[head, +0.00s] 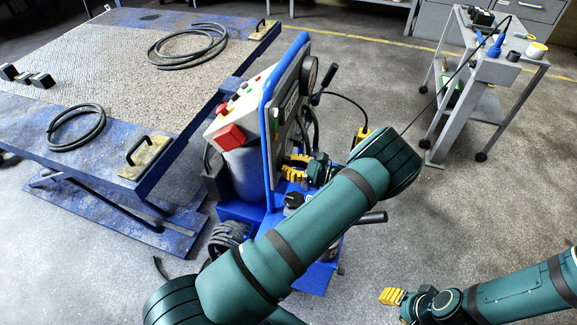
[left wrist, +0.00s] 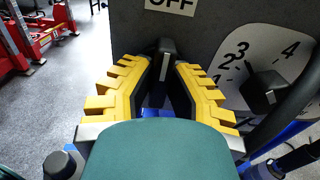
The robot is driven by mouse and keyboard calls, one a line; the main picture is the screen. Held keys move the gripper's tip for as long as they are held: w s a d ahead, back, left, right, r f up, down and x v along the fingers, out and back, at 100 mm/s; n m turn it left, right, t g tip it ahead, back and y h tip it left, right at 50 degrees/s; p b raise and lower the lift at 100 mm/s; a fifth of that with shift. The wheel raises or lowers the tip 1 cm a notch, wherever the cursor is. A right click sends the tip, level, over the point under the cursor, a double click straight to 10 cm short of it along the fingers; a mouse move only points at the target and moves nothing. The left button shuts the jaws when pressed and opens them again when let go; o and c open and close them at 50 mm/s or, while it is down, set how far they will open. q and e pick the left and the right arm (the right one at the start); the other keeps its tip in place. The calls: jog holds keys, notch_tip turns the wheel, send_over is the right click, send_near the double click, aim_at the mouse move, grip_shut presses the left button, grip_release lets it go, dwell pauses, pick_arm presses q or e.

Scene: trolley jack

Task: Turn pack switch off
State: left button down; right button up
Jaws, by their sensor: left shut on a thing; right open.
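The power pack is a blue wheeled cart with an upright panel (head: 290,100). My left gripper (head: 290,167) is at the panel's right-hand face, partly hidden by my arm. In the left wrist view its yellow fingers (left wrist: 160,68) are closed around a black switch lever (left wrist: 166,58), which stands upright between them. A label reading OFF (left wrist: 170,3) is above the lever, cut by the picture's top edge. My right gripper (head: 391,297) is open and empty over the floor at the lower right, away from the cart.
A white numbered dial with a black knob (left wrist: 263,90) is close right of the left gripper. A red box (head: 230,137) and a gauge (head: 309,76) are on the cart. A blue lift table (head: 180,135) stands left, a grey trolley (head: 490,70) right.

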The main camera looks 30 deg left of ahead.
pick_arm(q)
jog(key=shift+a, duration=0.1)
dwell(0.4)
jog(key=c, duration=0.9)
grip_release()
jog(key=shift+c, duration=0.2)
jog(key=v, duration=1.2)
jog(key=shift+r, duration=0.1)
